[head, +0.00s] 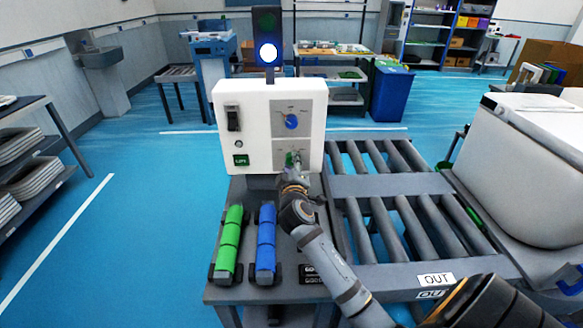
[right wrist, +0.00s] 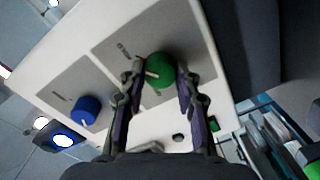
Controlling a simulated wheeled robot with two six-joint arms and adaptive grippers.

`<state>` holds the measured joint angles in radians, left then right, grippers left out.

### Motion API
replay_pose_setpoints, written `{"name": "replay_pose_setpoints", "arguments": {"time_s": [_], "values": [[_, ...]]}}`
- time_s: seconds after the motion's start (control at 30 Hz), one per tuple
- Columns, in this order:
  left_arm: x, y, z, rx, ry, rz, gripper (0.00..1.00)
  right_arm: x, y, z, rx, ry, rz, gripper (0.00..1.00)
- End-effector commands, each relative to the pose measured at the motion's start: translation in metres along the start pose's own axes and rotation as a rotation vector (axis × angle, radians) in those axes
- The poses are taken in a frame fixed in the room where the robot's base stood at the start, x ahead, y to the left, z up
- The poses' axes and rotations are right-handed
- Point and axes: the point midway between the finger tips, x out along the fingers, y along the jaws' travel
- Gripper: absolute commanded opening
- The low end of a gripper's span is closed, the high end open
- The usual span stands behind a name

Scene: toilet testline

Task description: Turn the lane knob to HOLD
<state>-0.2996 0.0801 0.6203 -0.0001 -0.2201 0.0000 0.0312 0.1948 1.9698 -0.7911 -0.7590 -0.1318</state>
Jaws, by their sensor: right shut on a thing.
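A white control box (head: 258,124) stands on the grey bench, with a blue knob (head: 291,121) on its upper plate and a green knob (head: 290,158) on the lower one. My right gripper (head: 293,168) is at the green knob and partly hides it. In the right wrist view the fingers (right wrist: 161,84) are closed around the sides of the green knob (right wrist: 161,66), whose white pointer mark aims left in that view. The blue knob (right wrist: 86,109) is apart from the fingers. My left gripper is out of view.
The box also carries a black switch (head: 233,118), a green display (head: 241,160) and a lit lamp post (head: 267,52). A roller conveyor (head: 400,215) and a white toilet-like unit (head: 530,170) are right.

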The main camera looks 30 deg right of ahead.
Motion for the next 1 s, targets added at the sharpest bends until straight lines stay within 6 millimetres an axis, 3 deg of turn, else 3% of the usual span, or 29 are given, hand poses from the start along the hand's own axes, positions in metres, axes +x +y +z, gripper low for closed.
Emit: {"name": "replay_pose_setpoints", "arguments": {"time_s": [0.7,0.73,0.87,1.0], "values": [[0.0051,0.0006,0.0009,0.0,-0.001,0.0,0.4,0.0001,0.0005,-0.0003,0.069,0.003,0.0,0.0],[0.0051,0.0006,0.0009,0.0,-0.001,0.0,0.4,0.0001,0.0005,-0.0003,0.068,0.003,0.0,0.36],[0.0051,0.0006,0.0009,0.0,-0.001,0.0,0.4,0.0001,0.0005,-0.0002,0.068,0.003,0.0,0.53],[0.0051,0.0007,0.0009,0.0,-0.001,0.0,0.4,0.0001,0.0004,-0.0001,0.068,0.003,0.0,0.55]]}}
